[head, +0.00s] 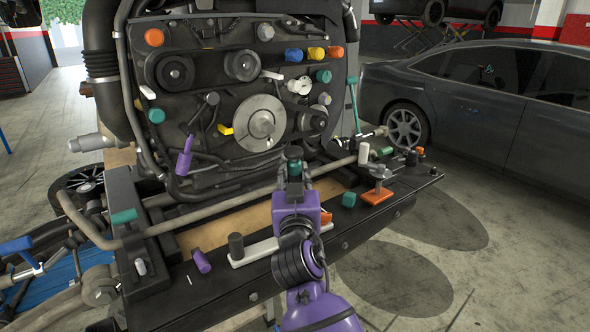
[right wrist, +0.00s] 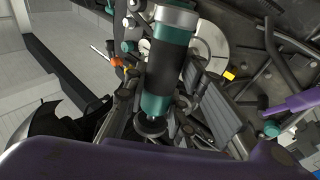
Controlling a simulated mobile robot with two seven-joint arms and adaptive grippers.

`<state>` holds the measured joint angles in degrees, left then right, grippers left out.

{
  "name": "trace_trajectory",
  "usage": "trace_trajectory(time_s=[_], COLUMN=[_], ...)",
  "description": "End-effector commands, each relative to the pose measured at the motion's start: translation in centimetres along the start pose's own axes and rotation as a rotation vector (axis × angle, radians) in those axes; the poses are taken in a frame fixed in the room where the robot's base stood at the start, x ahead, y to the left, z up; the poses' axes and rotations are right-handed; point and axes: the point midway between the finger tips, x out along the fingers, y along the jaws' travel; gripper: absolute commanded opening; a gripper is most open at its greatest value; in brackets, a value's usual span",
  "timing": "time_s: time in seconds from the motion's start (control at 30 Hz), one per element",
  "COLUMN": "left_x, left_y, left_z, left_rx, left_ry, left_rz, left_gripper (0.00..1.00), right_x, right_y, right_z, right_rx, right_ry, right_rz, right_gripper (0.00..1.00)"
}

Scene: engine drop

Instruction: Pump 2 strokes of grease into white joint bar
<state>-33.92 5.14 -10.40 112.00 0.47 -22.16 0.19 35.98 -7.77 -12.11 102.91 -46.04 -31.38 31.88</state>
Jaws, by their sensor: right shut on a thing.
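A teal and black cylindrical grease tool (right wrist: 167,60) stands in my right gripper (right wrist: 160,118); its silver band shows near the top of the right wrist view. In the head view, the tool's teal top (head: 294,153) rises above my right gripper (head: 294,182), which is shut on it. My left gripper is not in view.
The engine (head: 215,95) with pulleys and coloured caps stands behind the ledge (head: 365,222). An orange block (head: 377,196), a teal cube (head: 348,199) and a purple cylinder (head: 201,260) lie on the ledge. A metal tube crosses behind my gripper. A grey car (head: 480,100) stands right.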

Motion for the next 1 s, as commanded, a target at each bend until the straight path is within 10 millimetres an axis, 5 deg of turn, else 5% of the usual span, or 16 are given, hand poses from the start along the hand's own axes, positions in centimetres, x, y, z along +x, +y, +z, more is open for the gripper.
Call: trace_trajectory(time_s=[0.13, 0.5, 1.0], left_x=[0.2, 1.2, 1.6], left_y=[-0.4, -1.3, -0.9], left_z=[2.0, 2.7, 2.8], left_rx=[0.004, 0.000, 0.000], left_ry=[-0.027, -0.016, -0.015], left_rz=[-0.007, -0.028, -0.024], left_gripper=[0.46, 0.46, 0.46], right_x=[-0.3, -0.9, -1.0], right_y=[-0.1, -0.3, -0.3], right_z=[2.3, 5.5, 6.2], right_rx=[0.002, 0.002, 0.001], right_ry=[-0.007, -0.005, 0.002], right_rz=[0.000, 0.000, 0.000], right_gripper=[0.00, 0.00, 0.00])
